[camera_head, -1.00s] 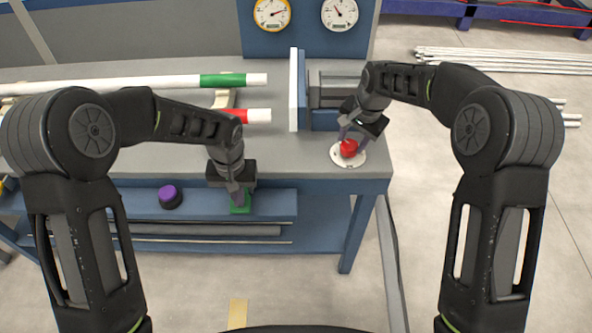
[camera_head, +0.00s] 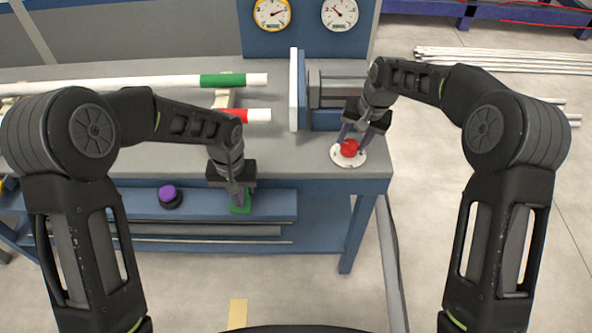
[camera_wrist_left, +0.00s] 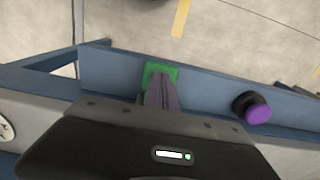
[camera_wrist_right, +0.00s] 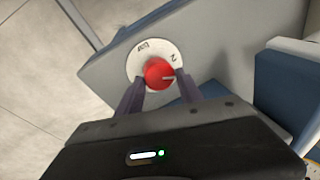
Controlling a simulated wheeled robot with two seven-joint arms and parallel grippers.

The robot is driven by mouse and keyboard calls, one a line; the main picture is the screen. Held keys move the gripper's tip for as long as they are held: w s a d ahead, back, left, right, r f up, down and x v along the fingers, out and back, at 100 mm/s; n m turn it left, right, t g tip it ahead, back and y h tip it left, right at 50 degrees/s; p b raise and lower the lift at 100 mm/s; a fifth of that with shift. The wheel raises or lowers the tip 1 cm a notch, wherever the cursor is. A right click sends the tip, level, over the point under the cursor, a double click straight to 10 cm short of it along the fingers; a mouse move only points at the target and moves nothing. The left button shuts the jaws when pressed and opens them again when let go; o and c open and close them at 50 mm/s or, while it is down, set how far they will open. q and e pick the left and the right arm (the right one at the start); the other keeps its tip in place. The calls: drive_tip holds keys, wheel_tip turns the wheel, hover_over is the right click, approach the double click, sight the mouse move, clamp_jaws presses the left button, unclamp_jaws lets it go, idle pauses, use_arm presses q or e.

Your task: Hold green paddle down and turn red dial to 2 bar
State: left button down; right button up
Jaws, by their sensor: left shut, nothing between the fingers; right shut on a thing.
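The green paddle (camera_head: 240,208) sits on the lower blue ledge at the front of the bench. My left gripper (camera_head: 238,203) is shut and empty, its fingertips pointing down on the paddle; the left wrist view shows the fingers covering part of the green paddle (camera_wrist_left: 152,75). The red dial (camera_head: 349,148) stands on a round white plate at the bench's front right corner. My right gripper (camera_head: 350,143) is shut on the dial, with a finger on either side.
A yellow-rimmed gauge (camera_head: 272,13) and a white-rimmed gauge (camera_head: 340,13) are on the back panel. A purple-topped knob (camera_head: 169,197) stands on the ledge left of the paddle. A white pipe with a green band (camera_head: 222,80) and one with a red band (camera_head: 240,115) lie on the bench.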

use_arm(q)
drive_tip(key=shift+s+d+f, duration=0.1)
drive_tip(key=shift+d+f, duration=0.05)
drive_tip(key=shift+f, duration=0.05)
use_arm(e)
drive_tip(key=n, duration=0.1)
drive_tip(key=a+n, duration=0.1)
drive_tip(key=shift+w+r+n+y, duration=0.15)
drive_tip(key=shift+r+n+y, duration=0.05)
drive_tip(key=shift+n+y, duration=0.1)
use_arm(q)
drive_tip(key=shift+r, duration=2.15)
use_arm(e)
drive_tip(key=shift+f, duration=0.15)
drive_tip(key=o, duration=0.8)
use_arm(q)
drive_tip(key=shift+w+a, duration=0.2)
drive_tip(key=shift+a, duration=0.1)
use_arm(e)
drive_tip(key=o, duration=0.4)
drive_tip(key=shift+a+f+g, duration=0.1)
drive_tip(key=shift+a+g, duration=0.05)
drive_tip(key=shift+g, duration=0.15)
